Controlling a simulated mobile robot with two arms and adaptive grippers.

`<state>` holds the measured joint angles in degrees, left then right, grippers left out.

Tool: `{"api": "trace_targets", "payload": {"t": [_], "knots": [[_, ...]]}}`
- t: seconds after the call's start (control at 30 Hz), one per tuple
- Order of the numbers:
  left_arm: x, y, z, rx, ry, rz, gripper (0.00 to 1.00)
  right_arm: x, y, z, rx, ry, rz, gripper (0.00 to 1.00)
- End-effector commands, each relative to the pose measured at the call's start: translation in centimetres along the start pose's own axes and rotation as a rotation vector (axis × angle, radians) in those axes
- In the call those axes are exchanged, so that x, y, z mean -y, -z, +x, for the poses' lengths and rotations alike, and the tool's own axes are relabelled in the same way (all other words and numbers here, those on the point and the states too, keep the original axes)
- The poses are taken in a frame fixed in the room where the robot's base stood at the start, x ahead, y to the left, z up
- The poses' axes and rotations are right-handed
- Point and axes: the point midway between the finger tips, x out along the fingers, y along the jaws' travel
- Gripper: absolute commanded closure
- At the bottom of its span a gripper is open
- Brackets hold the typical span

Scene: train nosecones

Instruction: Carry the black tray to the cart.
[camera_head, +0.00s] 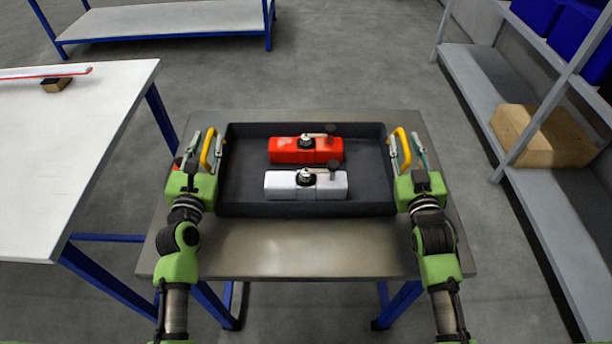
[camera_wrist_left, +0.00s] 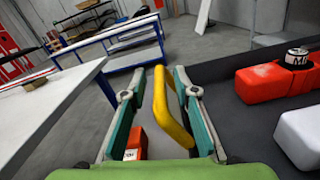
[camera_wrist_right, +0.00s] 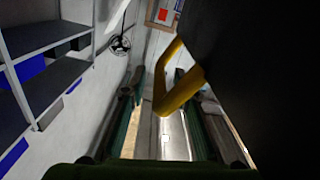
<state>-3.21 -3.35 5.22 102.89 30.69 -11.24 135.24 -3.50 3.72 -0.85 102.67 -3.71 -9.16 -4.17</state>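The black tray (camera_head: 237,185) lies flat on a grey metal-topped table (camera_head: 290,250). It holds a red block (camera_head: 285,152) and a white block (camera_head: 280,187), each with a dark round fitting and lever on top. A yellow handle stands at each short end. My left gripper (camera_head: 207,148) is open, with the left yellow handle (camera_wrist_left: 172,105) between its spread fingers. My right gripper (camera_head: 405,150) is open around the right yellow handle (camera_head: 402,146); in the right wrist view the handle (camera_wrist_right: 176,88) shows between the fingers, beside the tray's dark wall.
A white table (camera_head: 70,140) stands close on the left. A grey shelf (camera_head: 540,190) with a wooden box (camera_head: 540,135) and blue bins is on the right. A small red object (camera_wrist_left: 136,142) sits beside the tray's left end. Floor behind is clear up to a blue-framed bench (camera_head: 165,20).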

Motion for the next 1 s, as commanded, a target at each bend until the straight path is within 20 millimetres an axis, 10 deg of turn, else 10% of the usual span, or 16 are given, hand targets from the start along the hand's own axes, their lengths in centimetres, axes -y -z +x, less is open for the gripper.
{"api": "trace_targets", "payload": {"t": [0.37, 1.0], "knots": [[0.0, 0.1, -0.7, -0.001, 0.0, 0.0, 0.73, 0.0, 0.0, 0.0, 0.0, 0.0, 0.0, 0.73], [0.0, 0.0, -11.1, 0.0, 0.001, 0.0, 0.73, 0.0, 0.0, 0.0, 0.0, 0.0, 0.0, 0.73]]}}
